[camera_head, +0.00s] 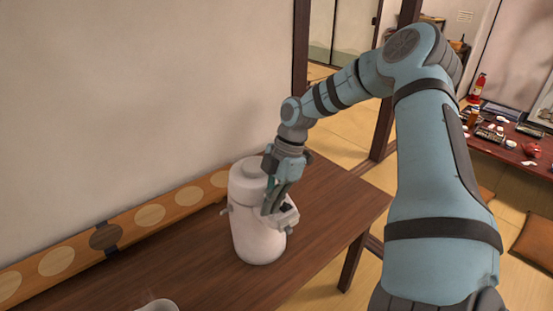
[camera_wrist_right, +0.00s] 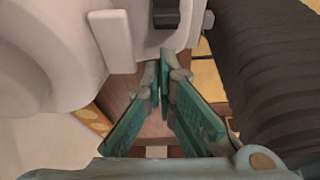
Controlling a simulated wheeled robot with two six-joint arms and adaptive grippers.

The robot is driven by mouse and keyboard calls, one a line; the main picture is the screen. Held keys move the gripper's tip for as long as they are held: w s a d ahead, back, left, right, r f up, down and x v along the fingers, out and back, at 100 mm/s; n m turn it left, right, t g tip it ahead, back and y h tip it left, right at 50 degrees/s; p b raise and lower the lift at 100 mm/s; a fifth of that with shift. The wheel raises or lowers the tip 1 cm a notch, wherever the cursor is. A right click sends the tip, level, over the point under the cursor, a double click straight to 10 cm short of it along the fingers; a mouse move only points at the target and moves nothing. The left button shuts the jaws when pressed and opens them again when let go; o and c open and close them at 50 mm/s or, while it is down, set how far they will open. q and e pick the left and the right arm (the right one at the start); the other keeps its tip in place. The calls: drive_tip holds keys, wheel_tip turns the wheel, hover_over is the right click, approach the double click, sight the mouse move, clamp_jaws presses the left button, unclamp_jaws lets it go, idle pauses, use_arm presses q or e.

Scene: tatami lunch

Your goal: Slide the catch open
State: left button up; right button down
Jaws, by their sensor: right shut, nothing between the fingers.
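A white lidded jar-shaped container (camera_head: 255,238) stands upright on the dark wooden table. A pale fitting juts from its right side and carries a small dark piece (camera_head: 287,208), which looks like the catch. The dark piece (camera_wrist_right: 166,15) also shows at the top of the right wrist view, on a white plate. My right gripper (camera_head: 267,211) points down beside the container, at the fitting. Its fingertips (camera_wrist_right: 161,68) are together and empty, just short of the dark piece; I cannot tell whether they touch the fitting. My left gripper is out of view.
The wooden table (camera_head: 325,205) is clear right of the container. A wooden strip with round spots (camera_head: 58,262) runs along the wall behind. A white vessel (camera_head: 158,304) is cut off at the bottom edge. A low red table (camera_head: 510,150) with small items stands far right.

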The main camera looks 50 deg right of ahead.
drive_tip(key=r, duration=0.2)
drive_tip(key=a, duration=0.1)
drive_tip(key=shift+w+r, duration=0.25)
drive_tip(key=shift+r, duration=0.15)
drive_tip(key=v, duration=0.7)
drive_tip(key=shift+s+d, duration=0.15)
